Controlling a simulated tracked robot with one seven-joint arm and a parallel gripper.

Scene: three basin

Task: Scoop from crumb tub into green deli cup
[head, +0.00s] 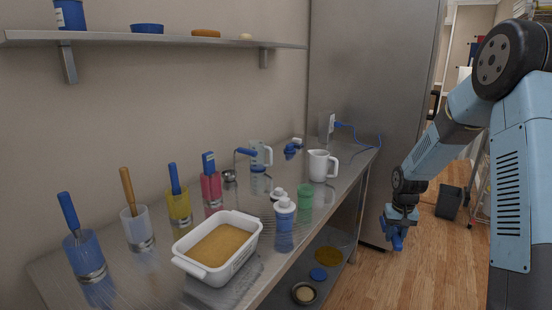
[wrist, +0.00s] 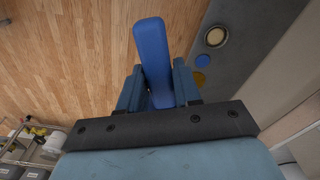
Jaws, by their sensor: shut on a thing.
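The crumb tub is a white rectangular dish (head: 239,263) filled with tan crumbs (head: 219,243), near the front of the steel counter in the head view. The green deli cup (head: 305,198) stands further back, right of a white-capped blue bottle (head: 284,228). My gripper (head: 398,228) is right of the counter, over the floor, apart from tub and cup. In the wrist view my gripper (wrist: 158,88) is shut on a blue handle (wrist: 153,60). The handle's far end is hidden, so I cannot tell what tool it belongs to.
Coloured cups with handled tools (head: 84,255) line the wall side. A ladle with a blue handle (head: 246,152), a white jug (head: 320,165) and a clear pitcher (head: 260,155) stand further back. The lower shelf (head: 335,243) holds round items. The wooden floor (head: 400,285) is open below my gripper.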

